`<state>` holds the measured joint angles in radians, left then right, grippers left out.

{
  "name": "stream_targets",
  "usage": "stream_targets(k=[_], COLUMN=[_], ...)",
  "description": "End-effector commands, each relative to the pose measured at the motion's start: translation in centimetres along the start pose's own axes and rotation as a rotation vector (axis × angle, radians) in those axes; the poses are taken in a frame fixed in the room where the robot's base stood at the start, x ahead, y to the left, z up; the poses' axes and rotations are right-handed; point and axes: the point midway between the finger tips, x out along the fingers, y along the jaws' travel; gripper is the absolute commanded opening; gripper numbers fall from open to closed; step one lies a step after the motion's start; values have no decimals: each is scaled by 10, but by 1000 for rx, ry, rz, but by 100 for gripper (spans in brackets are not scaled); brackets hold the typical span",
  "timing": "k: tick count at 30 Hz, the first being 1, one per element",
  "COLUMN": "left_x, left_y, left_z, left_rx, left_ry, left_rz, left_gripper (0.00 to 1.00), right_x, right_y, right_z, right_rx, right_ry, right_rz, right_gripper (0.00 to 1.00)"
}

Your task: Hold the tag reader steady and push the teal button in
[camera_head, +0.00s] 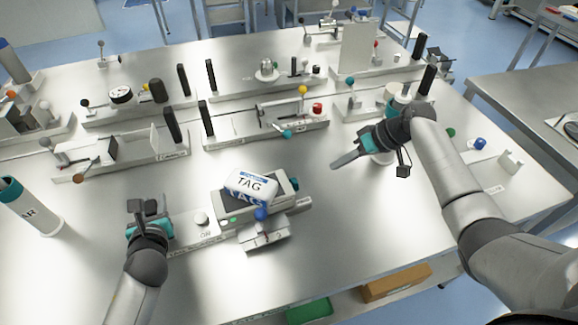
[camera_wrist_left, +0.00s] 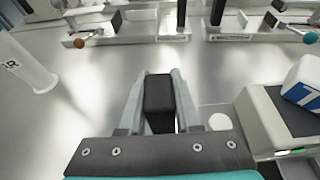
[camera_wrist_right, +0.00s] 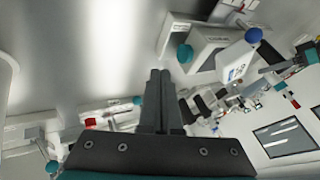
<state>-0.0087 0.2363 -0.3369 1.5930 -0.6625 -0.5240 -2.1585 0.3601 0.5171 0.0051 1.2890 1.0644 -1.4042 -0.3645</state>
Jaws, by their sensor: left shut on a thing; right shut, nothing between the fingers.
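The tag reader (camera_head: 237,212) is a pale box with a dark top, on a long metal base in the front middle of the table. A white and blue block marked TAG (camera_head: 250,183) rests on it. The teal button (camera_head: 295,184) sticks out of its right side; it also shows in the right wrist view (camera_wrist_right: 185,54). My left gripper (camera_head: 148,208) is shut on an upright black handle (camera_wrist_left: 160,100) left of the reader. My right gripper (camera_head: 338,163) is shut and empty, right of the teal button and apart from it; its closed fingers show in the right wrist view (camera_wrist_right: 159,75).
A white round knob (camera_head: 201,217) stands between the left gripper and the reader. A blue ball (camera_head: 261,214) is at the reader's front. A white cylinder (camera_head: 33,207) stands at the left. Several fixtures line the table's back. The table right of the reader is clear.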

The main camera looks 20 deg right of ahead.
Motion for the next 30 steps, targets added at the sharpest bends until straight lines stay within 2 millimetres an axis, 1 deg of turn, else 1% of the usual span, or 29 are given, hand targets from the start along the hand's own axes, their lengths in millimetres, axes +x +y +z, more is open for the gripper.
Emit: stream_targets(k=[1, 3, 7, 30], left_x=[-2, -2, -2, -3], left_y=[-1, -1, -1, 0], left_z=[-15, -15, -15, -12], left_rx=[-1, -1, -1, -1], left_ry=[30, 30, 30, 30], left_rz=[1, 1, 1, 2], left_gripper=[0, 0, 0, 0], right_x=[-7, -15, -22, -27], right_y=[1, 1, 0, -2], right_z=[0, 0, 0, -2], right_rx=[-2, 0, 1, 0], right_ry=[0, 1, -1, 0], right_rz=[2, 1, 0, -1], right_gripper=[0, 0, 0, 0])
